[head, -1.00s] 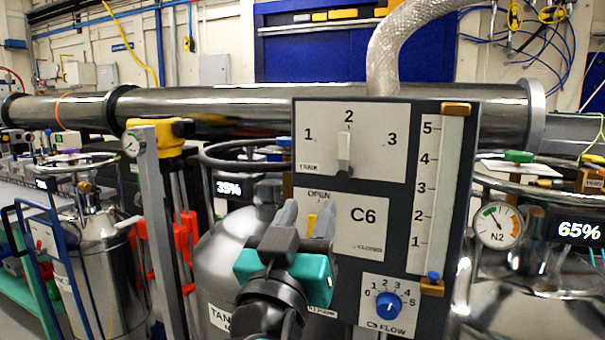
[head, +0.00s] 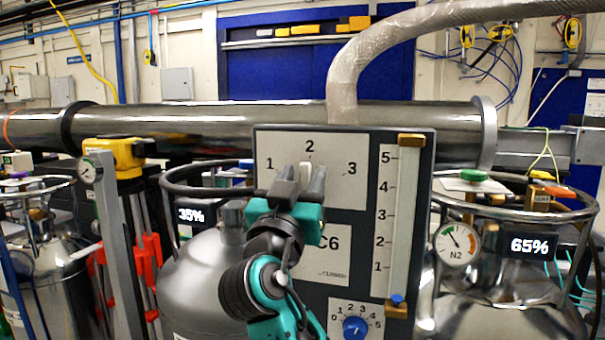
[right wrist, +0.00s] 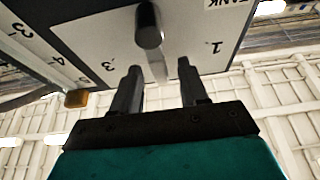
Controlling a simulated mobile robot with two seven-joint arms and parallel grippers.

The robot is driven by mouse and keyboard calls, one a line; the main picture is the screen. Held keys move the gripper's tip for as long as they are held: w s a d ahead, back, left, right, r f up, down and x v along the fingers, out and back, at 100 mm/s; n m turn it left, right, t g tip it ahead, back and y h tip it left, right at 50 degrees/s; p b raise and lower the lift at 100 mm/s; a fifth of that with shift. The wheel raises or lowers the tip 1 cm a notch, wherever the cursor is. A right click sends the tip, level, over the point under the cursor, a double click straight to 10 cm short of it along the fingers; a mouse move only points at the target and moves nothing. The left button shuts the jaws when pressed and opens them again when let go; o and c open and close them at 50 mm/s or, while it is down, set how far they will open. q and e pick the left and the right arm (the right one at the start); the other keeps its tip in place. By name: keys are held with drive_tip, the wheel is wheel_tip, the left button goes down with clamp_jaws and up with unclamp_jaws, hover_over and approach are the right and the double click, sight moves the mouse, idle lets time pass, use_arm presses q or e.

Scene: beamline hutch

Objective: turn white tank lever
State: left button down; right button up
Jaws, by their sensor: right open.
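The white tank lever (head: 306,170) sits on the light TANK plate (head: 341,192) of the dark panel and points up at 2, between marks 1 and 3. My right gripper (head: 300,181) is open in front of this plate, its two fingers on either side of the lever in the picture. In the right wrist view, upside down, the pale lever (right wrist: 158,70) runs from its dark hub (right wrist: 148,28) to between the fingertips of the right gripper (right wrist: 159,67). I cannot tell whether they touch it. My left gripper is not in view.
The C6 plate (head: 340,255) is partly hidden behind my right arm. A blue C3 flow knob (head: 355,327) and a slider scale (head: 397,220) are on the same panel. A braided hose (head: 345,80) rises behind it. Steel tanks stand left and right (head: 500,310).

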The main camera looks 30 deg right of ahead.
drive_tip(key=shift+w+d, duration=0.1)
drive_tip(key=shift+d, duration=0.05)
clamp_jaws()
idle(0.4)
